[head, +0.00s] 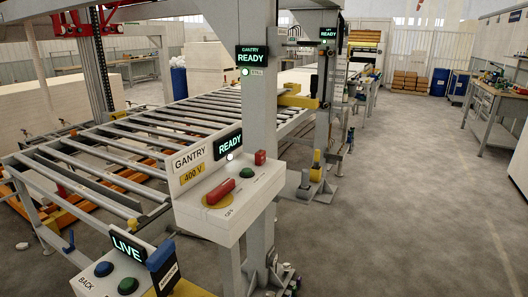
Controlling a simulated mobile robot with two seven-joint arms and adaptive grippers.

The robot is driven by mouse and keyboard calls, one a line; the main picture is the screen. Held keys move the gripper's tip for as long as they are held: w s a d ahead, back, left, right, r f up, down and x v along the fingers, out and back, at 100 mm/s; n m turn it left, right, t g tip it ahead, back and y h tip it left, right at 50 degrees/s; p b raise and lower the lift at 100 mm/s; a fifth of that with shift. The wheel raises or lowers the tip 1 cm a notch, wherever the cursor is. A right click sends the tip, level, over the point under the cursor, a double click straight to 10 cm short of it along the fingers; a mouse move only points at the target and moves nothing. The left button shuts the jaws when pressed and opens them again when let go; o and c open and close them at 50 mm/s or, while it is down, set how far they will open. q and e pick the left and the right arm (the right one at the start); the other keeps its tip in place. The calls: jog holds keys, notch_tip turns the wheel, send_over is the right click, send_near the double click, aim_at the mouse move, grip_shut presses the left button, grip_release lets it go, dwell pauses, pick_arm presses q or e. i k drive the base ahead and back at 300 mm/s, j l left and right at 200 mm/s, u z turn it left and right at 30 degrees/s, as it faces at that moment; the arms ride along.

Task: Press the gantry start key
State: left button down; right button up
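The gantry console (190,222) is a white sloped box on a grey post, marked GANTRY and 400 V. Its display (228,144) reads READY in green, with a lit white lamp below. On its face are a round green key (246,173), a red key (260,157) and a red rotary handle (221,191) on a yellow disc. The green key looks raised; its label is too small to read. A second sign (252,56) higher on the post also reads GANTRY READY. Neither of my grippers is in view.
A second console at the lower left has a LIVE display (127,246), a blue button (104,269) and a green button (128,285). A roller conveyor (90,160) runs behind the gantry console. A workbench (495,101) stands at right. The floor (400,210) to the right is clear.

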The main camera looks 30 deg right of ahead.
aim_at(246, 172)
jog(key=i+l, duration=0.1)
jog(key=l, duration=0.25)
jog(key=i+l, duration=0.15)
jog(key=l, duration=0.25)
jog(key=i+l, duration=0.1)
jog(key=l, duration=0.25)
jog(key=i+l, duration=0.1)
jog(key=l, duration=0.25)
jog(key=i+l, duration=0.1)
jog(key=l, duration=0.3)
